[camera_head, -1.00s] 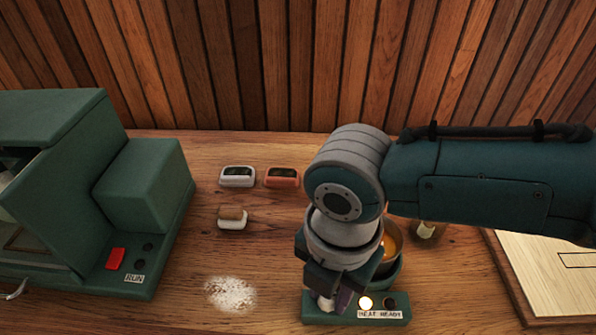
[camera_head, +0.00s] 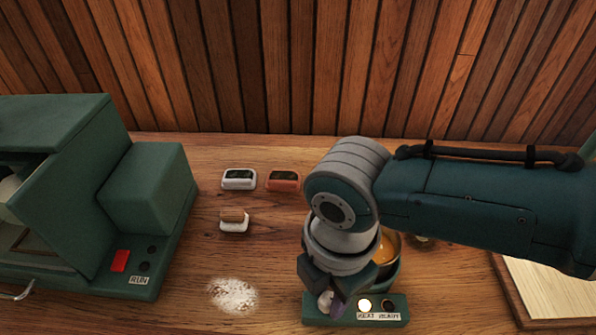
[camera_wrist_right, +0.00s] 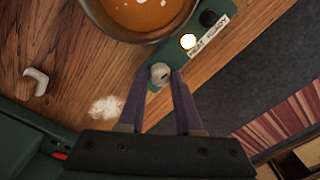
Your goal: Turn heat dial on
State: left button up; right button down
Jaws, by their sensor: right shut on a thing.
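The heat dial (camera_wrist_right: 160,73) is a small pale knob on the green base of the pot heater (camera_head: 395,314). My right gripper (camera_wrist_right: 161,80) is shut on the dial, with one purple finger on each side of it in the wrist view. In the head view my right gripper (camera_head: 332,301) reaches down to the dial (camera_head: 325,301), which it partly covers. Beside the dial the left lamp (camera_head: 365,305) glows above the "HEAT READY" label, and the other lamp (camera_head: 388,305) is dark. The pot (camera_wrist_right: 140,14) holds orange-brown liquid. My left gripper does not show.
A green machine (camera_head: 150,190) with a red switch and a RUN label stands at the left. Two small display units, white (camera_head: 239,179) and orange (camera_head: 283,180), sit behind. A small white-and-brown block (camera_head: 234,221) and white powder (camera_head: 233,295) lie on the bench. A pale board (camera_head: 545,290) lies right.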

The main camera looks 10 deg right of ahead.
aim_at(328, 300)
jog(key=c, duration=0.6)
grip_release()
jog(key=shift+r, duration=0.5)
notch_tip(328, 300, up, 9)
jog(key=p, duration=0.2)
jog(key=shift+s+a, duration=0.1)
